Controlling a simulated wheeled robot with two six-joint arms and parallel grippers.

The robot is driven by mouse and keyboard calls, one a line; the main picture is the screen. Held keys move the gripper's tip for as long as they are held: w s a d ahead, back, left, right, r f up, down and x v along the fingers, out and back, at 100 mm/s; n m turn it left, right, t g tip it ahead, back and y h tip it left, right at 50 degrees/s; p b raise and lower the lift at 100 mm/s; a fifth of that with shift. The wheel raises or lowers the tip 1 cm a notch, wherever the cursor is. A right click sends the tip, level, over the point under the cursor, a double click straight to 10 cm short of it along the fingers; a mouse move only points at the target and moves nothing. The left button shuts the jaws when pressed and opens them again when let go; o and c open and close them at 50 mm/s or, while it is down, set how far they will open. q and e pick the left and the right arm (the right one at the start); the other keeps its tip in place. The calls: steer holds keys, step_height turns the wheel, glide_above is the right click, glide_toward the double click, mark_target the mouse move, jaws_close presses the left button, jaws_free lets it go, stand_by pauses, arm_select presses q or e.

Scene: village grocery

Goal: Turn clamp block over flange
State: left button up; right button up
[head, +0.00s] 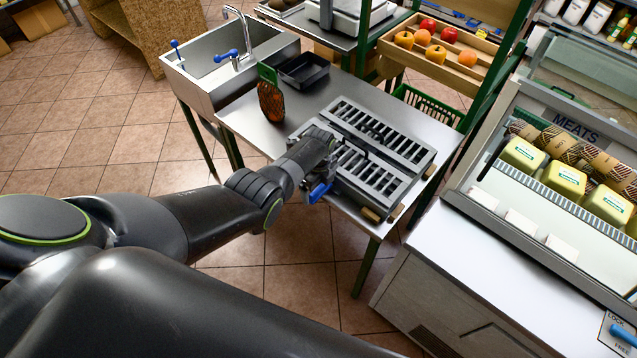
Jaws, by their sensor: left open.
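A grey metal device with two slotted grate panels (371,180) lies on the steel table. A small blue handle (318,192) shows at its near left edge, beside dark and metallic parts too small to tell apart. I cannot clearly make out the clamp block or the flange; my left arm covers part of that edge. My left gripper (322,172) is at this edge, close to the blue handle, and is open. Whether it touches anything is hidden. My right gripper is not in view.
The steel table (245,119) also bears a black tray (303,70) and an orange-brown netted item (270,100). A sink (228,72) adjoins at left, a fruit shelf (440,55) stands behind, and a meat counter (460,240) is close at right. Tiled floor is open at left.

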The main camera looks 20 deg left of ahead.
arm_select(q)
steer(key=shift+r+p, duration=0.3)
steer(key=shift+r, duration=0.2)
step_height(320, 180, up, 7)
steer(key=shift+r+p, duration=0.15)
steer(key=shift+p, duration=0.85)
step_height(320, 180, up, 9)
glide_above(319, 188)
steer(key=shift+b, duration=0.3)
